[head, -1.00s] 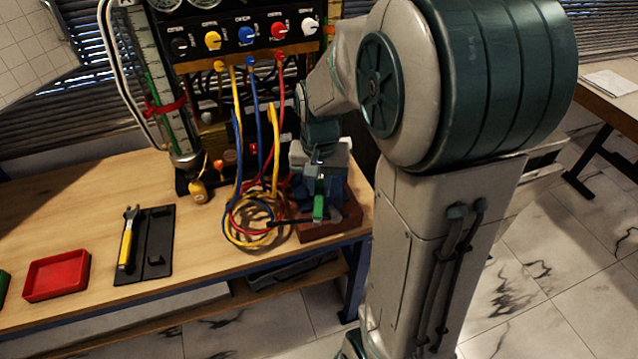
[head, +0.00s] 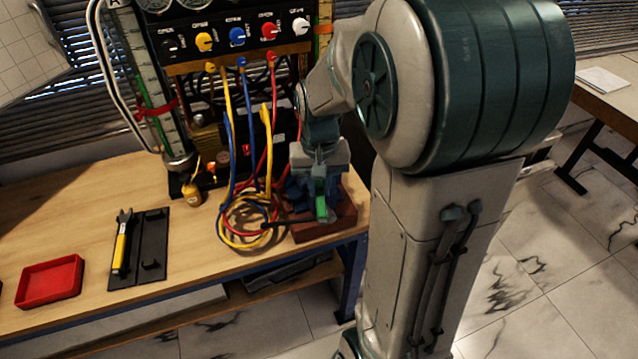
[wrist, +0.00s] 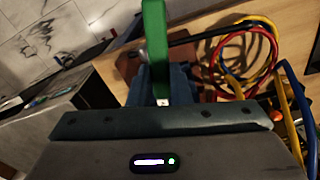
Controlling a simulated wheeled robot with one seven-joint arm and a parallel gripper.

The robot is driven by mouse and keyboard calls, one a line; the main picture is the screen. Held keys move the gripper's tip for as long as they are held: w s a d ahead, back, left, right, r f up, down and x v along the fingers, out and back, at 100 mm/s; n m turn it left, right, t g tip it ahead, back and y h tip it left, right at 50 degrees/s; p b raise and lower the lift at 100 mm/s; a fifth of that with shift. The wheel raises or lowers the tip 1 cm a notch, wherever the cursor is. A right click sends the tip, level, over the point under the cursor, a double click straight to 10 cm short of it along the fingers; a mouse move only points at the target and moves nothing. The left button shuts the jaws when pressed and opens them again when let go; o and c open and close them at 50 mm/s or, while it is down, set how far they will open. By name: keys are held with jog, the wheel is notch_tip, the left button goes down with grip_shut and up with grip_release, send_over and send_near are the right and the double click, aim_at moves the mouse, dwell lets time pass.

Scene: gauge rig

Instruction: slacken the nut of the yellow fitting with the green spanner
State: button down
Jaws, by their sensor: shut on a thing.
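My gripper (head: 318,182) is shut on the green spanner (head: 322,204), low over the right end of the bench. The spanner's green shaft also shows in the wrist view (wrist: 154,45), pointing away from the jaws; its far end is cut off by the top edge. A yellow fitting (head: 210,67) shows at the top of the yellow hose, under the panel's yellow knob. My gripper is well below and to the right of it, apart from it. The nut is too small to make out.
A blue vise-like thing on a red-brown block (head: 341,222) lies beneath my gripper. Looped hoses (head: 250,232) lie just left of it. A yellow-handled tool (head: 121,242) lies on a black holder (head: 155,225). A red tray (head: 50,281) is at far left.

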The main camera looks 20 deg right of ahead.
jog(key=shift+s+d+n, duration=0.1)
jog(key=shift+d+n, duration=0.3)
jog(key=shift+w+a+m, duration=0.3)
jog(key=shift+a+m, duration=0.6)
dwell(0.5)
jog(key=shift+s, duration=0.15)
jog(key=shift+s+a, duration=0.3)
jog(key=shift+s, duration=0.45)
jog(key=shift+s+a, duration=0.3)
jog(key=shift+s, duration=0.4)
jog(key=shift+s+a, duration=0.3)
jog(key=shift+s, duration=0.45)
notch_tip(320, 180, up, 5)
jog(key=p, duration=0.3)
jog(key=shift+f, duration=0.2)
jog(key=shift+f, duration=0.1)
